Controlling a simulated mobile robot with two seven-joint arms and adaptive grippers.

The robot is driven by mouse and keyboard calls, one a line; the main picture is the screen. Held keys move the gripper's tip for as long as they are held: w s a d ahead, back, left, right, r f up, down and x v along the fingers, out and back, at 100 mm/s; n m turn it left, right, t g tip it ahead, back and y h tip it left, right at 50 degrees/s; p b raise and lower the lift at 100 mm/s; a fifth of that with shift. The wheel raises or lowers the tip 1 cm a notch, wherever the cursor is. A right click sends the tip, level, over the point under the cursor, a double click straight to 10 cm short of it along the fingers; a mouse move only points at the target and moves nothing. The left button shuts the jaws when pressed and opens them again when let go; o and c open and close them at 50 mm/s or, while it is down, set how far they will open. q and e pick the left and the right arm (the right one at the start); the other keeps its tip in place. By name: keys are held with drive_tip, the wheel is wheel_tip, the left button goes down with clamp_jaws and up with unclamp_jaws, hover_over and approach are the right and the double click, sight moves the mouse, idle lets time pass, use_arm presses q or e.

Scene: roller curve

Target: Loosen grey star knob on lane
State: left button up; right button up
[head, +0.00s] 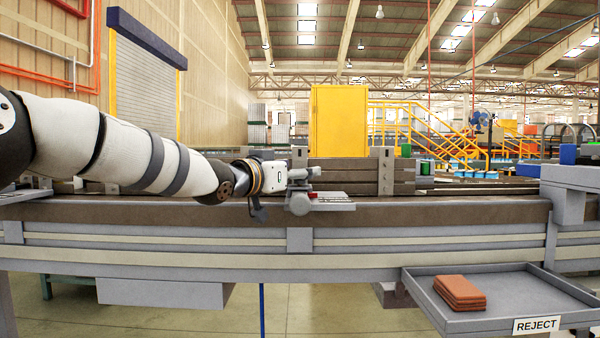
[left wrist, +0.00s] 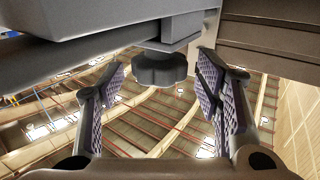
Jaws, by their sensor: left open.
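The grey star knob (left wrist: 160,70) has a lobed rim and shows dark in the left wrist view. It sits at the end of a short stem on a grey block (left wrist: 182,28). My left gripper (left wrist: 163,84) is open, with one ridged finger pad on each side of the knob. Gaps show between the knob and both pads, so neither appears to touch it. In the head view my left arm reaches in from the left to a grey bracket (head: 322,206) on the lane's near edge. The fingers and knob are hard to make out there. My right gripper is out of view.
The lane (head: 420,211) runs across the picture, with stacked grey side rails (head: 345,176) behind the bracket. A grey tray (head: 533,282) labelled REJECT hangs at the front right and holds a stack of orange-brown pieces (head: 460,292). A grey housing (head: 568,190) stands at the right.

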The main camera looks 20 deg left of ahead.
use_arm(q)
drive_tip(key=shift+x, duration=0.8)
drive_tip(key=shift+c, duration=0.5)
drive_tip(key=c, duration=1.1)
drive_tip(key=shift+s+d+n+y, duration=0.15)
drive_tip(key=shift+d+n+y, duration=0.05)
drive_tip(key=shift+n+y, duration=0.2)
drive_tip(key=n+y, duration=0.1)
drive_tip(key=y, duration=0.1)
drive_tip(key=shift+f+n+t+y, duration=0.25)
drive_tip(key=shift+n+t+y, duration=0.05)
drive_tip(key=shift+n+y, duration=0.1)
drive_tip(key=shift+a+n+y, duration=0.2)
drive_tip(key=shift+n+y, duration=0.1)
drive_tip(key=shift+y, duration=0.2)
drive_tip(key=o, duration=1.2)
drive_tip(key=shift+r, duration=0.15)
